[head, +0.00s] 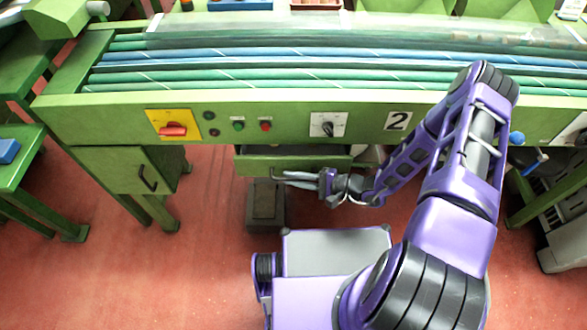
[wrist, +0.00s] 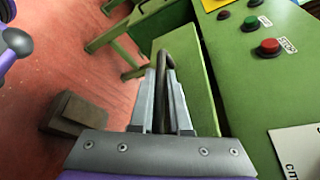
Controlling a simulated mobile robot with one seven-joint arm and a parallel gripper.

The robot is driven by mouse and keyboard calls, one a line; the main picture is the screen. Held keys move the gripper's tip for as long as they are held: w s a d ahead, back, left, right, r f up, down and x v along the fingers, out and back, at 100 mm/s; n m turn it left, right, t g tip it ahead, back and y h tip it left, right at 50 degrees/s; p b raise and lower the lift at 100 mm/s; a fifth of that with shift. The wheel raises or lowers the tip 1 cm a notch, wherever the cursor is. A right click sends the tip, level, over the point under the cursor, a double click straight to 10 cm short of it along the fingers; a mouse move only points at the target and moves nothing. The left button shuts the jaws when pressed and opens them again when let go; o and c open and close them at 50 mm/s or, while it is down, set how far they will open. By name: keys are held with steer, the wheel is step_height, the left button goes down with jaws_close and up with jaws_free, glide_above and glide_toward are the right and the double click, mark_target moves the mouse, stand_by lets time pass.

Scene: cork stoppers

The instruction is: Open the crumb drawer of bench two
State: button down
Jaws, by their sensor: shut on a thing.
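My gripper (head: 282,177) is in front of the drawer. In the wrist view, my gripper (wrist: 163,100) is shut on the dark bar handle (wrist: 164,58), which stands on a green front (wrist: 200,85). Part of the handle is hidden between the fingers.
A red switch on a yellow plate (head: 172,124), several buttons and a knob (head: 327,125) line the panel above. A green cabinet (head: 125,172) with its own handle hangs at left. A dark grey box (head: 265,204) stands on the red floor below the drawer.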

steer(key=s+p, duration=0.2)
steer(key=s, duration=1.3)
steer(key=shift+s+a+p, duration=0.25)
steer(key=shift+s+p, duration=0.05)
steer(key=c, duration=0.9)
jaws_free()
steer(key=v, duration=1.7)
steer(key=shift+s+d+f, duration=0.1)
steer(key=shift+s+d, duration=0.05)
steer(key=shift+d, duration=0.05)
